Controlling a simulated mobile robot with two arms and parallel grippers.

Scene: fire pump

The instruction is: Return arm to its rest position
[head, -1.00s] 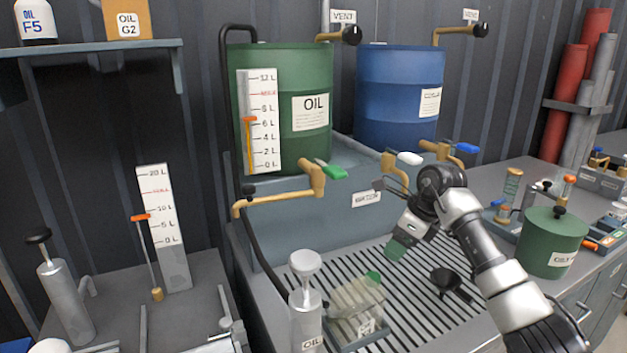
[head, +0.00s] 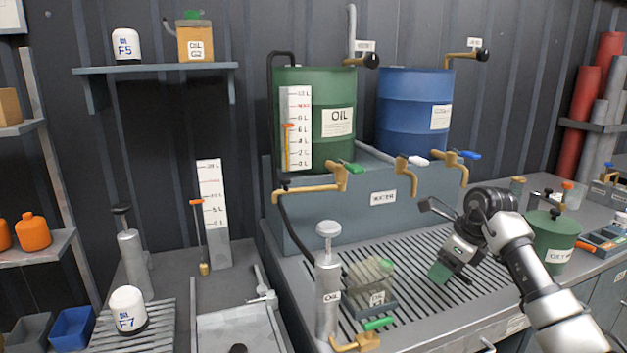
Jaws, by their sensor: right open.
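My right arm comes in from the lower right over the slatted drain bench. I see nothing between the fingers. The bent arm covers part of the bench and stands just left of the green lidded pot (head: 553,240). My left gripper is not in view.
The green oil drum (head: 318,100) and blue drum (head: 412,105) stand behind, their taps reaching forward. A silver oil pump (head: 328,290) and a clear container (head: 370,285) stand left of the arm. The slats (head: 405,270) between are clear.

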